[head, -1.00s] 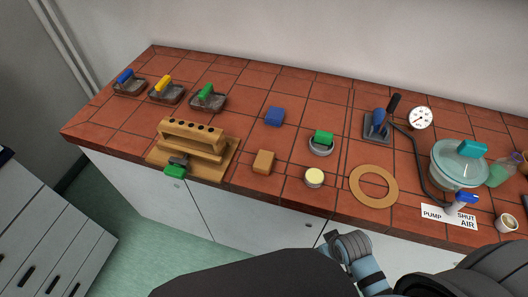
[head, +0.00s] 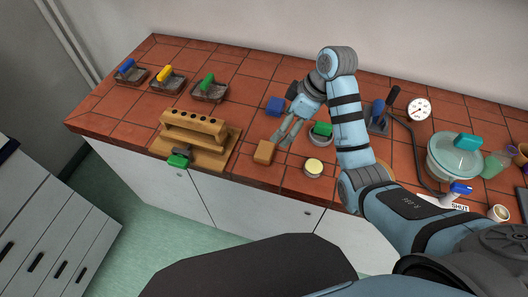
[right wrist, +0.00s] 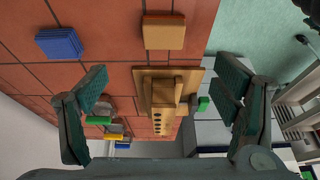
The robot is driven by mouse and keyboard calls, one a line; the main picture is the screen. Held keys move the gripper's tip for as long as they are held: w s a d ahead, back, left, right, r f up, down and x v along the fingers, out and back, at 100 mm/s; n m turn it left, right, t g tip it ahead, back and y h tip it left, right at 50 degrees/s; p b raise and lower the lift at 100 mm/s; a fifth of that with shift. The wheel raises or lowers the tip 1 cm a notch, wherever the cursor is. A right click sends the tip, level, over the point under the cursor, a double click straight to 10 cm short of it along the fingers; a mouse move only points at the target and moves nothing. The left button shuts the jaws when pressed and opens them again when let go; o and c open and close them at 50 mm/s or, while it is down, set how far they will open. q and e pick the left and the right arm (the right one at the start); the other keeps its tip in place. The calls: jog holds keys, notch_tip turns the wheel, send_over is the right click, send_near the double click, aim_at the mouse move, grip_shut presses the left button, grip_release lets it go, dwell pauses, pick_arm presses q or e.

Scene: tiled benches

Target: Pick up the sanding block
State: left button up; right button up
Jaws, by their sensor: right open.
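A tan-orange block (head: 264,153), which looks like the sanding block, lies on the red tiles near the bench's front edge. It also shows at the top middle of the right wrist view (right wrist: 163,32). A ribbed blue block (head: 275,106) lies behind it; it is at the upper left in the right wrist view (right wrist: 60,43). My right gripper (head: 281,141) is open and empty, reaching in over the bench between the two blocks. In the right wrist view its two fingers (right wrist: 163,88) stand wide apart. My left gripper is out of view.
A wooden stand with holes (head: 193,131) is to the left. Dark trays with coloured handles (head: 210,94) stand far left. A lidded bowl (head: 452,158) is at right.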

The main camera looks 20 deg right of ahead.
aim_at(266, 150)
jog(key=x, duration=0.9)
jog(key=b+x, duration=0.1)
jog(key=x, duration=0.4)
jog(key=shift+s+a, duration=0.1)
jog(key=shift+s, duration=0.25)
jog(key=c, duration=1.2)
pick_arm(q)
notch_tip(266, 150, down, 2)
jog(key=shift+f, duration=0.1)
pick_arm(e)
jog(key=shift+c, duration=0.2)
jog(key=shift+r, duration=0.15)
